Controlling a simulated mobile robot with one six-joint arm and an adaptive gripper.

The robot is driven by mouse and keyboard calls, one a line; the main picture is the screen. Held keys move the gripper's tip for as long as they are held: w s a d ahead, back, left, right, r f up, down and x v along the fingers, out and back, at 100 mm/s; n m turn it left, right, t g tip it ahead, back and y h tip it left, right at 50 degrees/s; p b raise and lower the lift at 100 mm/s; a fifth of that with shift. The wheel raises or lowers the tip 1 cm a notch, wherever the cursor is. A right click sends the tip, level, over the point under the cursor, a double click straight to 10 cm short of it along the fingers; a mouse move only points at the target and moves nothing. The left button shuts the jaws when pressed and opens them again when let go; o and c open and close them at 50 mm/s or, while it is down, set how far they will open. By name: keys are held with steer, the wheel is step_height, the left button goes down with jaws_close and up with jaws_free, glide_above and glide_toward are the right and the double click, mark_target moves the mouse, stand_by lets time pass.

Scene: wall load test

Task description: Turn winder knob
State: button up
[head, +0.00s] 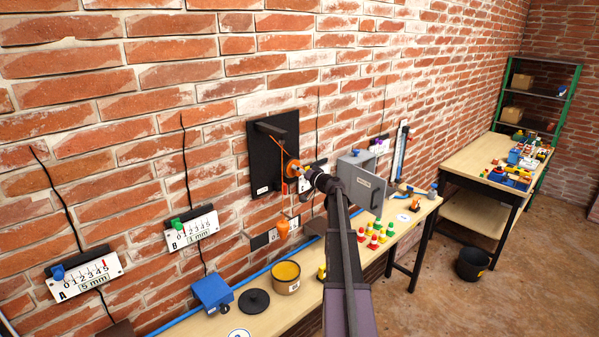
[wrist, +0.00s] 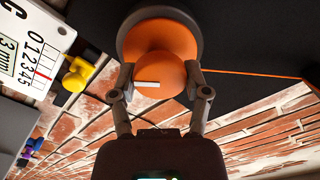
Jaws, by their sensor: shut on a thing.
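The winder knob (wrist: 158,75) is a round orange knob with a white mark, in front of a larger orange disc with a dark rim (wrist: 160,36). In the head view the orange winder (head: 292,167) sits on a black board (head: 262,150) fixed to the brick wall, partly hidden by my arm. My gripper (wrist: 159,84) has one finger on each side of the knob and is shut on it. An orange cord runs from the winder, and an orange weight (head: 283,229) hangs below the board.
A bench (head: 262,324) runs below along the wall. Scales A (head: 85,277), B (head: 191,232) and C (wrist: 32,45) are on the wall.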

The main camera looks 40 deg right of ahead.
steer(key=shift+a, duration=0.1)
steer(key=o, duration=1.1)
steer(key=shift+o, duration=0.2)
steer(key=s+d, duration=0.1)
steer(key=s, duration=1.1)
